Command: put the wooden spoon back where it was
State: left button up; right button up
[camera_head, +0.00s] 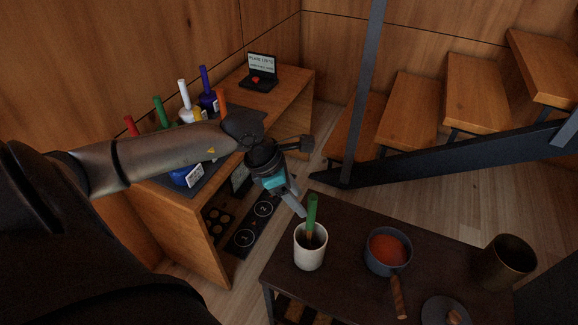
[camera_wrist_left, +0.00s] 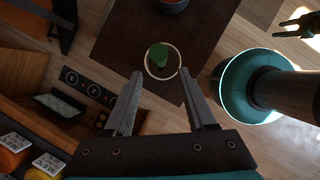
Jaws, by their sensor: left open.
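A utensil with a green handle and a brown lower part, seemingly the wooden spoon (camera_head: 312,212), stands in a white cup (camera_head: 310,255) on the dark table. Its lower end is hidden in the cup. In the left wrist view the green handle (camera_wrist_left: 158,54) points up towards the camera, inside the cup's rim (camera_wrist_left: 148,66). My left gripper (camera_head: 300,208) is open and empty, above and just left of the handle in the head view. In the wrist view the cup lies beyond the gap between its fingertips (camera_wrist_left: 161,73). A dark two-pronged shape, possibly my right gripper (camera_wrist_left: 290,29), shows at upper right.
The dark table (camera_head: 345,240) also holds a pot of red food (camera_head: 388,250), a lid (camera_head: 445,311) and a brown empty-looking container (camera_head: 509,262). Stairs (camera_head: 475,90) rise behind.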

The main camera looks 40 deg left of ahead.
pick_arm(q)
jog(key=shift+p+v, duration=0.45)
jog(key=shift+v, duration=1.45)
pick_arm(e)
jog(key=shift+s+d+f, duration=0.25)
jog(key=shift+s+d, duration=0.55)
jog(key=shift+s, duration=0.3)
